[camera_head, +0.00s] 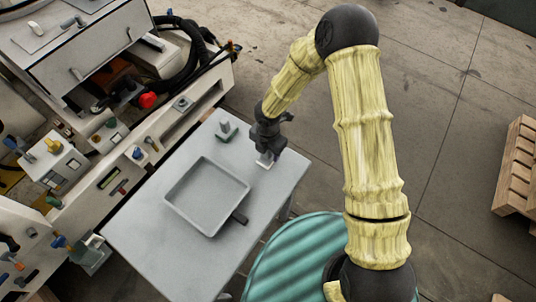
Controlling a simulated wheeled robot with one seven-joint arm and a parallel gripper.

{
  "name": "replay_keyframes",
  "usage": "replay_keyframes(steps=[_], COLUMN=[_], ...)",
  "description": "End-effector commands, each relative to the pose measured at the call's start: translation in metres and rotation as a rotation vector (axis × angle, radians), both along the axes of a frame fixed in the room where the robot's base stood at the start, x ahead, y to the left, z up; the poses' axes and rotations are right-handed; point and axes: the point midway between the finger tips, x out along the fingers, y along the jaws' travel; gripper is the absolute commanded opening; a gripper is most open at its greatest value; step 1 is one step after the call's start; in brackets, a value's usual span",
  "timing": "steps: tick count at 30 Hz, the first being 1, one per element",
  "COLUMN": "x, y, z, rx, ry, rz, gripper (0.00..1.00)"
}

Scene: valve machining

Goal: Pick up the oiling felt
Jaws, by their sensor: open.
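My gripper (266,158) is over the far right part of the grey table (288,172), pointing down, and is open. A small pale shape shows at its fingertips; I cannot tell whether it is the fingers or a separate piece. I cannot make out for sure which item is the oiling felt. A small grey-green block with an upright knob (227,131) stands left of my gripper, apart from it. A small dark piece (240,216) lies at the right edge of the grey tray (182,211).
The shallow tray looks empty and takes up the table's middle. A machine (92,50) with cables and a red knob (148,100) stands along the left. A ribbed teal drum (275,268) is at the table's near right. A wooden pallet (516,170) lies at the far right.

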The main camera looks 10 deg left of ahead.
Motion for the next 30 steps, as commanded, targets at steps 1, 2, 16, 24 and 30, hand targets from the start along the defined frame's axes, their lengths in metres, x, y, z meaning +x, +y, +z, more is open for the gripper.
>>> replay_keyframes(steps=[1, 2, 16, 24, 30], x=[0.0002, 0.0002, 0.0001, 0.0001, 0.0006], y=[-0.0001, -0.0001, -0.0002, -0.0002, 0.0000], z=[0.0005, 0.0005, 0.0008, 0.0009, 0.0058], rx=[0.000, 0.000, 0.000, 0.000, 0.001], ry=[0.000, 0.000, 0.000, 0.000, -0.002], rz=[0.000, -0.001, -0.001, -0.001, -0.002], gripper=[0.49, 0.49, 0.26, 0.00, 0.00])
